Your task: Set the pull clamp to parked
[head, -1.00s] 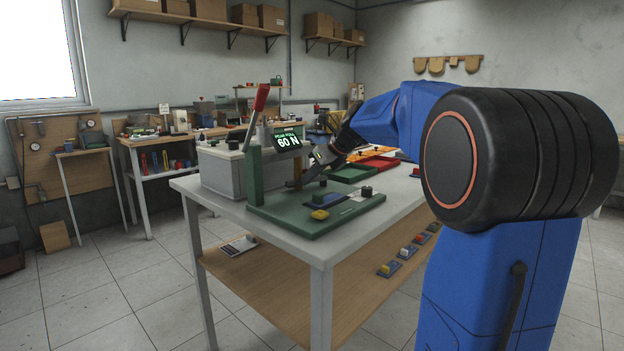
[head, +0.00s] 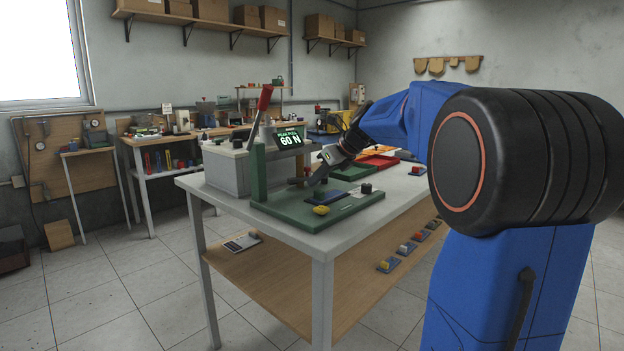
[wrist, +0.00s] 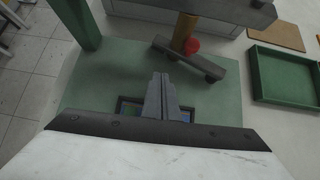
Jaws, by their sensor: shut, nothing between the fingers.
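The green base plate (head: 275,207) of the pull tester lies on the near table corner, with a green post (head: 258,172) and a red-ended lever (head: 264,98) at its left. A dark bar (wrist: 170,50) with a red knob (wrist: 192,46) lies at the foot of a tan post (wrist: 183,30) in the wrist view; it looks like the pull clamp, though I cannot be sure. My gripper (wrist: 160,76) is shut and empty above the plate, short of the bar and apart from it in that view.
The display (head: 287,138) reads 60 N. A yellow knob (head: 321,210) and a black knob (head: 366,188) stand on the plate's near and right parts. A green tray (wrist: 285,75) lies to the right. A grey box (head: 228,168) stands behind the plate.

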